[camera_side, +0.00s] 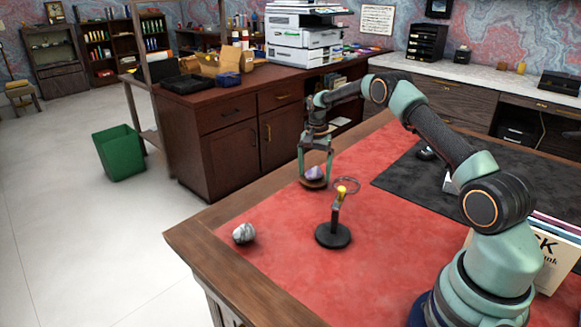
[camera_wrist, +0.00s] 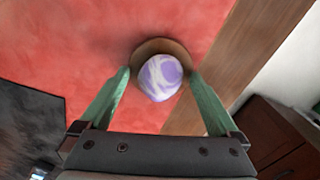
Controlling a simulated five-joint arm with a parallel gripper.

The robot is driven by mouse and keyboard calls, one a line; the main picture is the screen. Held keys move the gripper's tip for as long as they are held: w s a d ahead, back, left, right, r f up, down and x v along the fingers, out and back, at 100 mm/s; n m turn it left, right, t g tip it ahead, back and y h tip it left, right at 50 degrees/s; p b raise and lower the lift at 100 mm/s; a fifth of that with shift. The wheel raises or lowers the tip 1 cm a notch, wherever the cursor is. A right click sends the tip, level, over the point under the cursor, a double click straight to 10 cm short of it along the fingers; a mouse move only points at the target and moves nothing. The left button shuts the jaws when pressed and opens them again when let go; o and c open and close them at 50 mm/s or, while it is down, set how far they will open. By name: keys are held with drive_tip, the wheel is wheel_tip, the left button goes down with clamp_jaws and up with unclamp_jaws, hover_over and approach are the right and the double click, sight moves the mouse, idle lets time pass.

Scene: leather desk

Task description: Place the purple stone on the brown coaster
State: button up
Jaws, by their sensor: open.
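The purple stone (camera_wrist: 160,78), marbled with white, sits on the round brown coaster (camera_wrist: 172,44) in the wrist view. In the side view the stone (camera_side: 314,172) also shows on the coaster (camera_side: 312,184), near the far edge of the red desk top. My gripper (camera_side: 316,172) points down over the coaster. In the wrist view its two green fingers (camera_wrist: 160,72) are spread apart, one on each side of the stone, with gaps visible. The gripper is open. The stone's underside is hidden.
A black stand (camera_side: 333,235) with a yellow top and a ring is close in front of the coaster. A white-grey stone (camera_side: 244,233) lies at left near the desk edge. A black mat (camera_side: 430,180) lies at right. Red leather between them is clear.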

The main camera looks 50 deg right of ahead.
sight(314, 168)
drive_tip(key=s+a+r+n+t, duration=0.1)
drive_tip(key=a+r+n, duration=0.15)
drive_tip(key=r, duration=0.75)
drive_tip(key=s+a+r+n, duration=0.1)
drive_tip(key=a+r, duration=0.3)
drive_tip(key=r, duration=0.6)
drive_tip(key=s+a+r+n+t, duration=0.2)
drive_tip(key=s+a+r+n, duration=0.15)
drive_tip(key=s+a, duration=0.25)
drive_tip(key=s+a+r+n+t, duration=0.1)
drive_tip(key=s+a+r+n, duration=0.25)
drive_tip(key=s+a, duration=0.35)
drive_tip(key=s+a+f+n+t, duration=0.1)
drive_tip(key=s+a+f+n, duration=0.3)
drive_tip(key=s, duration=0.4)
drive_tip(key=shift+t, duration=0.3)
